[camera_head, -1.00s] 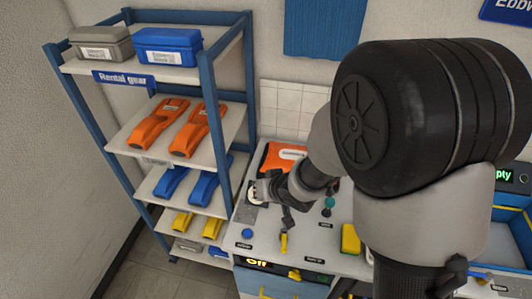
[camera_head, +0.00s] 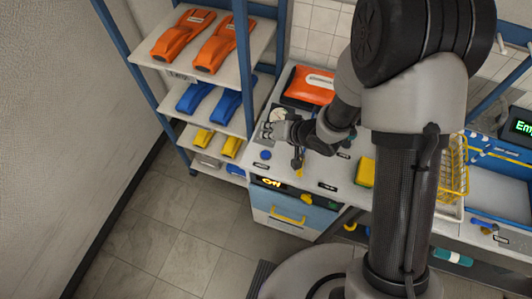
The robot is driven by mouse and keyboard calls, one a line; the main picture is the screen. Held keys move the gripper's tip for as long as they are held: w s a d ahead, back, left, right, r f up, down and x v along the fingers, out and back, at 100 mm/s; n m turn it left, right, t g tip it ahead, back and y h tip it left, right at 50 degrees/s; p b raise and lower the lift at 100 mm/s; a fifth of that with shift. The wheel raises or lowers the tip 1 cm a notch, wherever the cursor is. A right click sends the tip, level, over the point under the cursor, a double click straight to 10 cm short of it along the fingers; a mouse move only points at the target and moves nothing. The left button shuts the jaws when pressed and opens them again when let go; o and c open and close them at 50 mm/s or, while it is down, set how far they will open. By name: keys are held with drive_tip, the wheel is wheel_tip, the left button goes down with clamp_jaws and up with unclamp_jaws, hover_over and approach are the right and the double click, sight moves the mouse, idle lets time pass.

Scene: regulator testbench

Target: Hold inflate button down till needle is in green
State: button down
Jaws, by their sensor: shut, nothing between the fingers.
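My gripper (camera_head: 270,130) is at the left end of the bench (camera_head: 319,170), shut with nothing between its fingers. It points left, low over a grey plate. A pale round dial (camera_head: 278,115) shows just behind the gripper and is partly covered by it. Its needle and any green zone cannot be made out. A blue round button (camera_head: 265,155) with a small dark label sits in front of the gripper, apart from it. The label is too small to read. I cannot tell which control is the inflate button or whether the gripper touches one.
An orange pouch (camera_head: 309,86) lies behind the gripper. A yellow-handled lever (camera_head: 299,171) stands right of the blue button, and a yellow block (camera_head: 366,172) lies further right. A shelf rack (camera_head: 245,70) with orange, blue and yellow gear stands left.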

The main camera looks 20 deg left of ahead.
drive_tip(key=b, duration=0.7)
hover_over(268, 153)
wheel_tip(268, 153, down, 7)
drive_tip(key=shift+w+f, duration=0.1)
drive_tip(key=shift+f, duration=0.05)
drive_tip(key=shift+f+b, duration=0.4)
drive_tip(key=shift+f, duration=0.15)
drive_tip(key=shift+f, duration=0.15)
idle(0.3)
drive_tip(key=shift+f, duration=0.25)
drive_tip(key=shift+f+b, duration=0.4)
drive_tip(key=shift+f, duration=0.15)
idle(0.7)
idle(2.2)
drive_tip(key=shift+r+p, duration=1)
drive_tip(key=shift+p, duration=0.05)
wheel_tip(268, 153, up, 5)
drive_tip(key=p, duration=0.5)
